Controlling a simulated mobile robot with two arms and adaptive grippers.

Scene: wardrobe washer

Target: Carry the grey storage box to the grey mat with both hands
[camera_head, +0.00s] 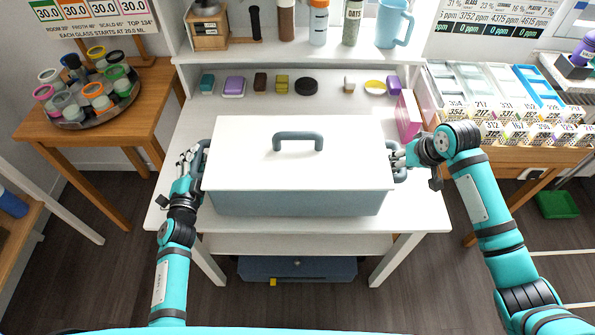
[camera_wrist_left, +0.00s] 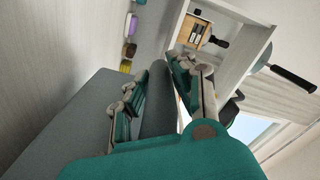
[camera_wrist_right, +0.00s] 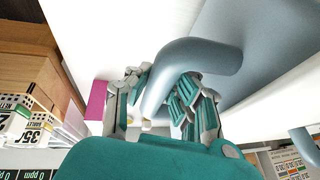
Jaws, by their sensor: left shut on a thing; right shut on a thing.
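The grey storage box (camera_head: 295,203) has a white lid with a grey top handle and a grey loop handle on each short side. It is at the white table, level; I cannot tell if it rests on the top or hangs just above it. My left gripper (camera_head: 196,158) is shut on its left side handle, which shows in the left wrist view (camera_wrist_left: 157,105). My right gripper (camera_head: 399,158) is shut on its right side handle, which shows in the right wrist view (camera_wrist_right: 200,55). I cannot make out a grey mat in any view.
Small coloured items, including a black disc (camera_head: 307,86), line the table's back. A pink box (camera_head: 408,115) stands close behind the right gripper. A blue-grey case (camera_head: 297,268) lies under the table. A wooden table (camera_head: 160,90) with a cup carousel stands left.

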